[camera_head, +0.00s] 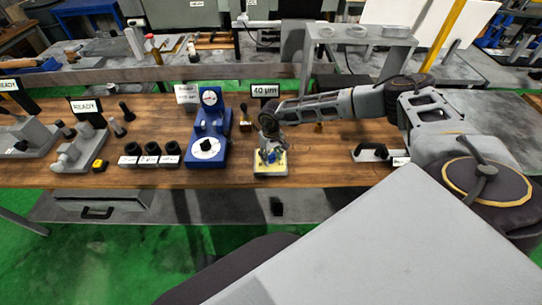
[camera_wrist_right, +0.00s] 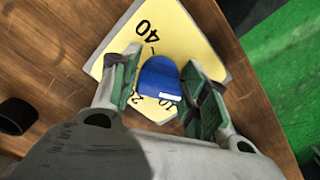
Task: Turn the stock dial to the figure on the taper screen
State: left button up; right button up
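The taper screen (camera_head: 265,90) is a small dark sign reading "40 µm" behind the bench top. The stock dial is a pale yellow plate (camera_head: 264,172) with a blue knob, below the screen on the wooden bench. In the right wrist view the blue knob (camera_wrist_right: 158,80) has a white mark at its lower right. The figure 40 shows on the yellow plate (camera_wrist_right: 185,35) above the knob; other figures are partly hidden. My right gripper (camera_wrist_right: 162,88) is over the dial, its fingers open on either side of the knob, with narrow gaps. My left gripper is out of view.
A blue gauge stand (camera_head: 207,140) with a white dial stands left of the stock dial. Several black blocks (camera_head: 150,150) with labels and grey fixtures marked READY are further left. A black-handled item (camera_head: 371,152) lies to the right. A dark cylinder (camera_wrist_right: 17,116) stands near the plate.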

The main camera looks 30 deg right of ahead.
jog(key=c, duration=0.5)
